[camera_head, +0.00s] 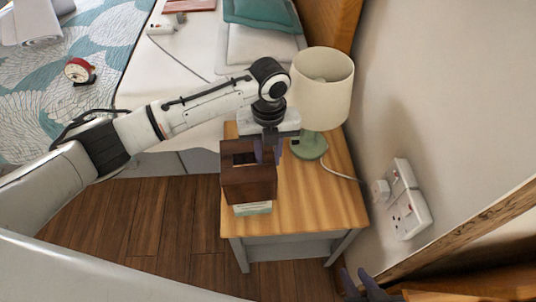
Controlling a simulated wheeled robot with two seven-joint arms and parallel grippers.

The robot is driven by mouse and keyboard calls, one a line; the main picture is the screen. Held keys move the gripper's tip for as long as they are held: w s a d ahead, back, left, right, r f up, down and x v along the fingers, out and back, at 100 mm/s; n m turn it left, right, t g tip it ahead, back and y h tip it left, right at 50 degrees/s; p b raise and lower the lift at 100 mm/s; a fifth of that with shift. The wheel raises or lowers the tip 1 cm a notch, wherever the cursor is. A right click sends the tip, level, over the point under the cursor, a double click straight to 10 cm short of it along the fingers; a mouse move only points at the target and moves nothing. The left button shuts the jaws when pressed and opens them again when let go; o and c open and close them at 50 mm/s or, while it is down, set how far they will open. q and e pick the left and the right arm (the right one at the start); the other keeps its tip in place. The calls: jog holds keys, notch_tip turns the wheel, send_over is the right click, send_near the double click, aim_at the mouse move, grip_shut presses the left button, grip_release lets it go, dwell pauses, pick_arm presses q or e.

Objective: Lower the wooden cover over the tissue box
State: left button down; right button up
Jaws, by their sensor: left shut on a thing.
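The dark brown wooden cover (249,187) is in my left gripper (268,155), which is shut on its right back wall. The cover looks upright, with a dark opening in its top. The tissue box (253,208), pale with a green band, shows only as a strip below the cover's front edge. The cover hides the rest, so I cannot tell how far it is down around the box. Both are at the left side of the wooden nightstand (315,205). My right gripper (361,275) shows at the bottom edge, empty, its fingertips apart.
A cream-shaded lamp (322,90) with a green base stands right behind the cover, its cord running to a wall socket (405,200). The bed (190,75) is at the left, with a red clock (79,71). The nightstand's front right is clear.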

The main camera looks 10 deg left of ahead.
pick_arm(q)
jog(key=shift+f+b, duration=0.75)
jog(key=shift+f, duration=0.75)
jog(key=shift+f+b, duration=0.55)
jog(key=shift+f, duration=0.95)
jog(key=shift+f+b, duration=0.7)
jog(key=shift+f, duration=0.55)
dwell(0.4)
jog(key=c, duration=1.4)
grip_release()
notch_tip(320, 180, up, 10)
jog(key=shift+r, duration=0.2)
jog(key=shift+d, duration=0.1)
